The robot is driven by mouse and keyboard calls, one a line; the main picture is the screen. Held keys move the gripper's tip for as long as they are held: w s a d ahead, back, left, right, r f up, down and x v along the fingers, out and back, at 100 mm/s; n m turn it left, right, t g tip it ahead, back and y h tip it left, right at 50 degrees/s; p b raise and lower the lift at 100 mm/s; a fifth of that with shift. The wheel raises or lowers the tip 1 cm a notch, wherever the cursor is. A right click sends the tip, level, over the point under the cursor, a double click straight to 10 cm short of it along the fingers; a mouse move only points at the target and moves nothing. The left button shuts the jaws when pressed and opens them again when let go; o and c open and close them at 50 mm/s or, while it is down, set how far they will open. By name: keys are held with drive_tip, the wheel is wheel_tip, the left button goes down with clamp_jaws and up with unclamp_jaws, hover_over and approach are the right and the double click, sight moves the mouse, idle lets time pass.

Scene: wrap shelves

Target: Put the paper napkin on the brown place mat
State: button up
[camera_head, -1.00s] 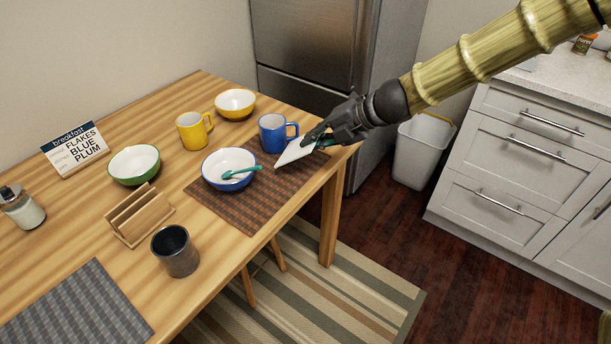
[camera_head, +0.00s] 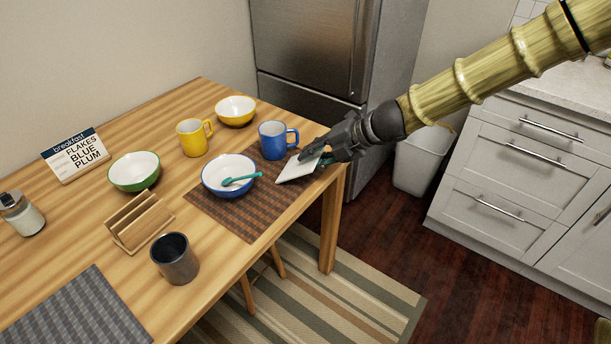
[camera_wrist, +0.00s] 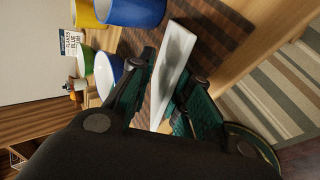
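The paper napkin (camera_head: 298,168) is a white folded rectangle over the right end of the brown place mat (camera_head: 240,214). It looks nearly flat there; whether all of it touches the mat is hard to tell. My gripper (camera_head: 320,156) is low at the napkin's right end. In the wrist view, the napkin (camera_wrist: 176,65) lies between the spread green-padded fingers of my gripper (camera_wrist: 172,75), with gaps showing beside it, so the gripper looks open. The fingers hide part of the napkin.
A blue bowl (camera_head: 220,187) with a teal spoon (camera_head: 242,179) stands on the mat, left of the napkin. A blue mug (camera_head: 272,141) stands close behind. A wooden holder (camera_head: 140,222) and dark cup (camera_head: 174,263) are further left. The table's right edge is near my gripper.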

drive_tip(key=p+v, duration=0.8)
drive_tip(key=p, duration=0.1)
idle(0.3)
wheel_tip(320, 180, up, 8)
drive_tip(key=d+p, duration=0.2)
drive_tip(key=p, duration=0.8)
drive_tip(key=shift+s, duration=0.4)
